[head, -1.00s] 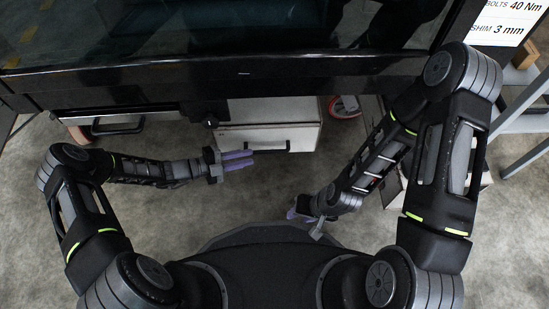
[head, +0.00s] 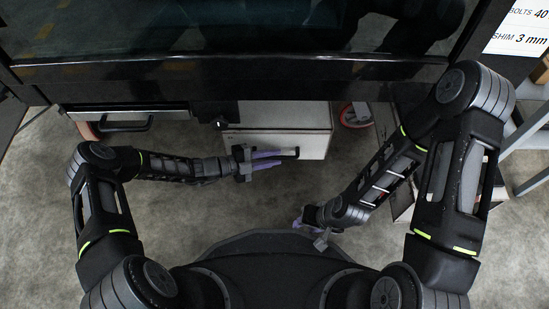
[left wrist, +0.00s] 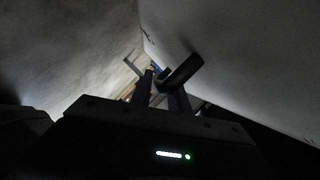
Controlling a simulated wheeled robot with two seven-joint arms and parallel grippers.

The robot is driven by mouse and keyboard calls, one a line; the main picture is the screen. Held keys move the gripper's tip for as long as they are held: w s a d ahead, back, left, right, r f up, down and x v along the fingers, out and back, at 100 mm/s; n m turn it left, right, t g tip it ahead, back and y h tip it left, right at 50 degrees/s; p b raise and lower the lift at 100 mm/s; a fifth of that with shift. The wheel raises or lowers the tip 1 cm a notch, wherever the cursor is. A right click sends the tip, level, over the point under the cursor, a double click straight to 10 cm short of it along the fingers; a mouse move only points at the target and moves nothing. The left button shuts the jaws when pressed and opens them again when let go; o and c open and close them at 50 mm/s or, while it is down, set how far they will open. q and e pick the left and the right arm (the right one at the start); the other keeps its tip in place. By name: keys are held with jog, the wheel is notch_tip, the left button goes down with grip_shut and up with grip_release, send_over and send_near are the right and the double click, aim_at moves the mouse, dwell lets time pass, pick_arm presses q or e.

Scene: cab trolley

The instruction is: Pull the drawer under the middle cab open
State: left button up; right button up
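The white drawer (head: 313,147) under the middle cab shows in the head view, its front facing me; I see no clear gap showing it pulled out. Its dark bar handle (head: 291,152) is partly hidden by my left gripper (head: 281,158), whose purple fingers lie along it. In the left wrist view the handle (left wrist: 182,70) crosses by the fingertips of my left gripper (left wrist: 163,88). The fingers stand apart with a gap between them; I cannot tell whether they touch the handle. My right gripper (head: 299,222) hangs low, away from the drawer; its fingers are mostly hidden.
Another drawer with a black handle (head: 126,126) is at the left. The dark cab body (head: 240,80) overhangs the drawers. A red-rimmed wheel (head: 355,114) is right of the white drawer. Grey shelving (head: 530,150) stands far right. The floor before the drawers is clear.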

pick_arm(q)
jog(key=shift+w+d+f, duration=0.1)
jog(key=shift+w+d, duration=0.05)
jog(key=shift+d, duration=0.2)
jog(key=shift+c, duration=0.4)
grip_shut()
dwell(0.9)
